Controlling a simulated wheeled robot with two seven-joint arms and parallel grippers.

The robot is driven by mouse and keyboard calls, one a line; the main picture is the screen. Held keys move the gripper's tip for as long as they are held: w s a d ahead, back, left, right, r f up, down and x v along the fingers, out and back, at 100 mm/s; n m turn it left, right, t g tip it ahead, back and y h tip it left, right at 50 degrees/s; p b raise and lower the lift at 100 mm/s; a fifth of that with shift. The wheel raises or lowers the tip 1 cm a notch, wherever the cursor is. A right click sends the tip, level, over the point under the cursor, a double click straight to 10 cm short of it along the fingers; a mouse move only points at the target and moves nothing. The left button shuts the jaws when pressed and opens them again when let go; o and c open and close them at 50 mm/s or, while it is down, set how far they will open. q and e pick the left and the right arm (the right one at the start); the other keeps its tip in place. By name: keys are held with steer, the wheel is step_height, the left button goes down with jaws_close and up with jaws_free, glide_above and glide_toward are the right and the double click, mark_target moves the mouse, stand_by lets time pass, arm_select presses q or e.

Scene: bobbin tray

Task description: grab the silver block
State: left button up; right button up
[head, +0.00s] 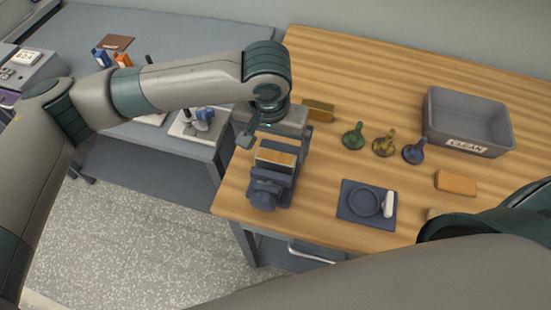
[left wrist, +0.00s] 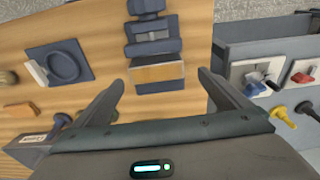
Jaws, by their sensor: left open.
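A small block (head: 277,156) with a tan, shiny-looking face and greyish edges sits in the jaws of a dark blue-grey vise (head: 264,195) near the table's left edge. It is the nearest match to a silver block; its tan face may be a reflection, I cannot tell. In the left wrist view the block (left wrist: 157,73) shows between my fingers, with the vise (left wrist: 150,28) above it in the picture. My left gripper (head: 272,141) is open and empty, over the far end of the vise. In the left wrist view its fingers (left wrist: 161,80) are spread wider than the block.
A tan block (head: 319,110) lies behind the vise. Three bottle-like pieces (head: 382,145) stand before a grey bin (head: 468,150) marked CLEAN. A dark tray (head: 350,213) and another tan block (head: 455,182) lie to the right. A grey side bench (head: 185,35) stands left.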

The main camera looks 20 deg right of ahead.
mark_target(275, 156)
arm_select(q)
steer(key=shift+s+f+p, duration=0.1)
steer(key=shift+f+p, duration=0.2)
step_height(275, 156, down, 3)
steer(key=shift+s+d+f+p, duration=0.1)
steer(key=shift+d+p, duration=0.05)
steer(key=shift+p, duration=0.5)
steer(key=shift+f, duration=0.45)
steer(key=c, duration=1.5)
steer(key=shift+r, duration=0.25)
